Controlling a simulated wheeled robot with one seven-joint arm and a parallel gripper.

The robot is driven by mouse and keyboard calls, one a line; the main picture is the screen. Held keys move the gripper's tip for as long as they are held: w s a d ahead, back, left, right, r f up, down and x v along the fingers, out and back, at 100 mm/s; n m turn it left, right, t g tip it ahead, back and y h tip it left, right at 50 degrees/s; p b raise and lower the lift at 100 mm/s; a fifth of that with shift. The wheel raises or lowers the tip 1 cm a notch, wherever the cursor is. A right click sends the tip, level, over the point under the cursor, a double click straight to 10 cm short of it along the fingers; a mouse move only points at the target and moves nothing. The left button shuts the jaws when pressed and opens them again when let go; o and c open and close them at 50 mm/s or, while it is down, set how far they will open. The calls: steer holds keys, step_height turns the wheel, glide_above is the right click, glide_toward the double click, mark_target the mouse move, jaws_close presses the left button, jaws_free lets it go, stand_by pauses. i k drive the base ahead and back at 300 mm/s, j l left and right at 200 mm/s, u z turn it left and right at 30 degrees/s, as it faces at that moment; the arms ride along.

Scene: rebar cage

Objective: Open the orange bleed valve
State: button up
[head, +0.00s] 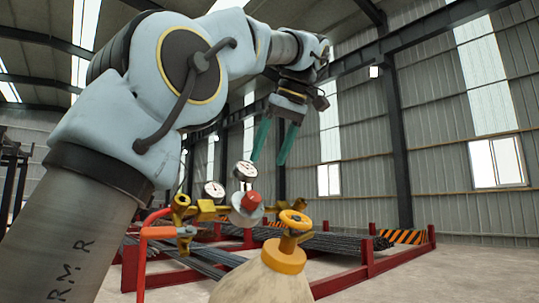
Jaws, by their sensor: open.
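My gripper (267,163) hangs from the arm with its two teal fingers pointing down, spread apart and empty. In the picture it is above the valve assembly, touching nothing that I can see. A brass manifold (208,210) carries two round gauges and a red knob (251,201). An orange-yellow handwheel (295,220) sits on top of a cream cylinder (262,281) with an orange collar. An orange-red bent pipe or lever (157,232) is at the manifold's lower left. Which orange part is the bleed valve, I cannot tell for sure.
Behind the valves, a low red steel rack (365,262) holds bundles of dark rebar (340,244). Striped orange-black boards (402,236) mark its far side. The concrete floor at the right (470,265) is clear. My arm hides much of the left side.

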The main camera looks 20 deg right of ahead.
mark_target(153, 232)
steer(key=k, duration=1)
